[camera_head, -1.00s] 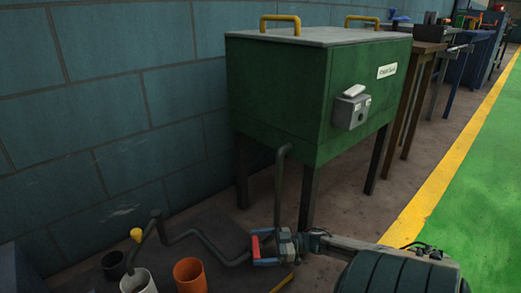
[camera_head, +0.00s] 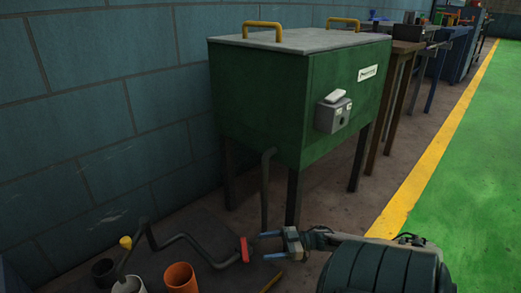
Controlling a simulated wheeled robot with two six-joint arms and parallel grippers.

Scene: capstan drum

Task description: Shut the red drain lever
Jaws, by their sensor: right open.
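The red drain lever (camera_head: 245,249) sits on the dark bent pipe (camera_head: 197,247) low near the floor, in front of the green tank (camera_head: 260,100). It shows as a short red bar standing roughly upright across the pipe's end. My right gripper (camera_head: 264,246) is just to the right of the lever, its two blue-tipped fingers apart and pointing left at it. Nothing shows between the fingers, and a small gap seems to part them from the lever. The valve body behind the lever is too small to make out. My left gripper is out of view.
A second pipe (camera_head: 265,190) comes down from the tank. An orange cup (camera_head: 180,278), a white cup (camera_head: 130,285) and a black cup (camera_head: 104,272) stand at lower left, by a yellow knob (camera_head: 126,242). A blue block wall (camera_head: 90,120) closes the left side. Green floor (camera_head: 470,190) lies open at right.

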